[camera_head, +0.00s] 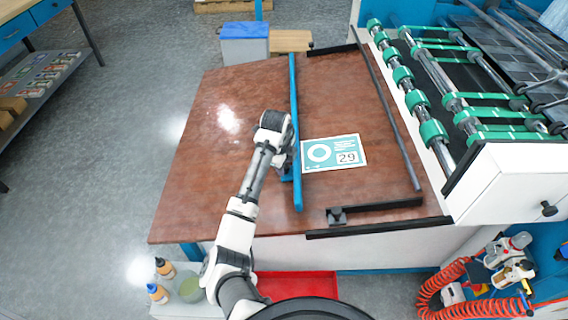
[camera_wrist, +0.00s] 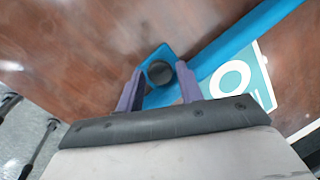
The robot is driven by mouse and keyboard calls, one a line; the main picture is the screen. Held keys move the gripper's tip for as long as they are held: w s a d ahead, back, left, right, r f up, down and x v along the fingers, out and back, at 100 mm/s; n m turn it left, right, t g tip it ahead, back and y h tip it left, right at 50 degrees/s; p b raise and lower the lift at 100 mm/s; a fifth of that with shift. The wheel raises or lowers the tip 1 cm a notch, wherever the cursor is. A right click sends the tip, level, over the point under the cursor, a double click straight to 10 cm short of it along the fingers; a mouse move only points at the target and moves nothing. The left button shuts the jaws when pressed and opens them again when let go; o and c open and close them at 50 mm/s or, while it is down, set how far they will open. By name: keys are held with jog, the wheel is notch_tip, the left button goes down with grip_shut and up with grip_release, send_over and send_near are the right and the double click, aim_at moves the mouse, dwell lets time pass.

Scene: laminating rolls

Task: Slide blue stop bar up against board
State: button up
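The blue stop bar (camera_head: 293,92) lies lengthwise across the brown table. A blue tab with a black knob (camera_wrist: 159,72) sticks out from its left side. The board (camera_head: 320,153) is a white and teal card marked 29, lying flat right of the bar; its left edge is right at the bar, and I cannot tell whether they touch. The board also shows in the wrist view (camera_wrist: 264,78). My gripper (camera_wrist: 159,73) is open, with its two purple fingers on either side of the knob and gaps visible. In the head view my wrist partly hides the tab.
The laminating machine with green rollers (camera_head: 418,101) stands further right. A blue-lidded bin (camera_head: 244,45) stands behind the table. The table's left part is clear.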

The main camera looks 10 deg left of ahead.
jog(key=v, duration=1.3)
jog(key=shift+r, duration=0.2)
